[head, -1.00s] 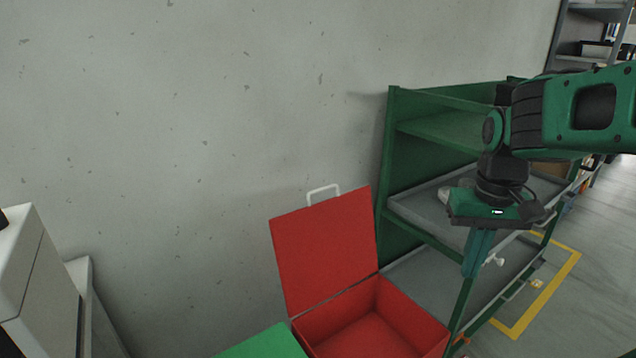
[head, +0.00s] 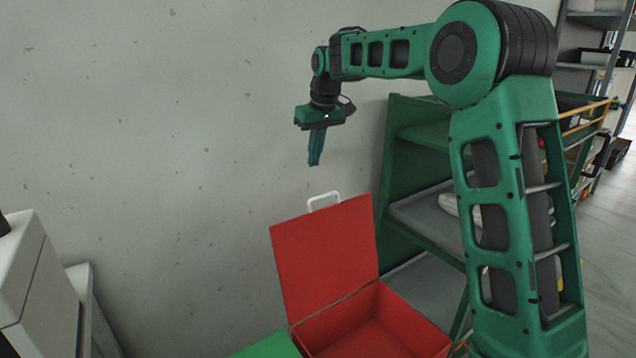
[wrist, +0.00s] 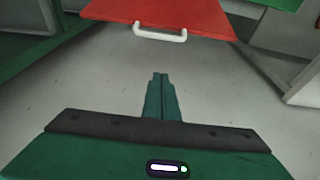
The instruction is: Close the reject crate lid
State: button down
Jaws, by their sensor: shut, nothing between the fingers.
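The red reject crate (head: 405,318) stands low at the bottom middle of the head view, and its inside looks empty. Its red lid (head: 325,255) stands open, raised at the back side toward the wall. A white handle (head: 323,200) sits on the lid's top edge. My gripper (head: 313,162) is shut and empty, pointing down above the lid's top edge and apart from it. In the wrist view the shut fingers (wrist: 160,78) show below the white handle (wrist: 160,33), with the red lid (wrist: 165,12) beyond it.
A green shelf rack (head: 395,165) with grey trays stands right of the crate. A green surface (head: 268,343) lies left of the crate. White box-like units (head: 40,285) stand at the far left. The grey wall (head: 150,120) is behind, with free air in front.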

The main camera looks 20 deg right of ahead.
notch_tip(320, 180, down, 9)
jog(key=s, duration=0.1)
jog(key=shift+s+d, duration=0.2)
jog(key=shift+d, duration=0.1)
dwell(0.4)
